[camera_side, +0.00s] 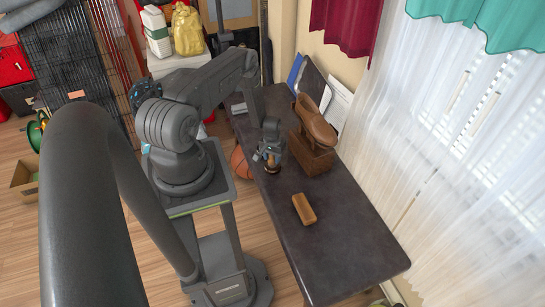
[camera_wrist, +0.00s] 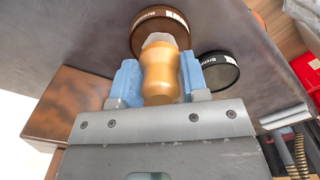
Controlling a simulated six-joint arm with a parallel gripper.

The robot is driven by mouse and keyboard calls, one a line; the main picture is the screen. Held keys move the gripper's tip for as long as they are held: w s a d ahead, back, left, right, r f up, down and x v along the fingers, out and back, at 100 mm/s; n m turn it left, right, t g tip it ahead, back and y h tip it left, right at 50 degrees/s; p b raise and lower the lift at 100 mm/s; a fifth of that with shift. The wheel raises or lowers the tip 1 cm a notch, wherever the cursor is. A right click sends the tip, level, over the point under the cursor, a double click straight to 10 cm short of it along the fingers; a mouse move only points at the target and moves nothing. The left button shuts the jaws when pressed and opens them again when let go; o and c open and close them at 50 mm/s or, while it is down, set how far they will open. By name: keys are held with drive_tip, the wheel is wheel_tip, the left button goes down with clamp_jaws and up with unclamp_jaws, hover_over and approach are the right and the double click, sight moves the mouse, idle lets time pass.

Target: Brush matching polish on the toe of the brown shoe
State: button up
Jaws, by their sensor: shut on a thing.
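The brown shoe (camera_side: 315,124) sits on a wooden block (camera_side: 312,157) on the dark table in the side view. My gripper (camera_side: 270,158) is low over the table, left of the block. In the wrist view my gripper (camera_wrist: 160,82) is shut on a brush with a honey-coloured wooden handle (camera_wrist: 160,72), held between blue pads. The handle's far end, pale grey, is over or in a round brown polish tin (camera_wrist: 146,22); I cannot tell if it touches the contents. A black tin (camera_wrist: 219,71) stands beside it. The shoe is not visible in the wrist view.
A wooden-backed brush (camera_side: 304,209) lies on the table (camera_side: 335,245) in front of the block. The wooden block also fills the left of the wrist view (camera_wrist: 68,108). Folders (camera_side: 310,82) lean behind the shoe. The table's near end is clear.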

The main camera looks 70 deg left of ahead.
idle(0.5)
drive_tip(key=shift+r, duration=3.45)
drive_tip(key=w+d+r+m, duration=0.2)
drive_tip(key=w+d+r, duration=0.3)
drive_tip(key=d+r, duration=0.25)
drive_tip(key=w+d+r+m, duration=0.35)
drive_tip(key=d+r, duration=0.25)
drive_tip(key=r, duration=0.3)
drive_tip(key=s+d+r+m, duration=0.2)
drive_tip(key=d+r+m, duration=0.1)
drive_tip(key=d+r, duration=1)
drive_tip(key=d, duration=0.3)
drive_tip(key=shift+m, duration=0.25)
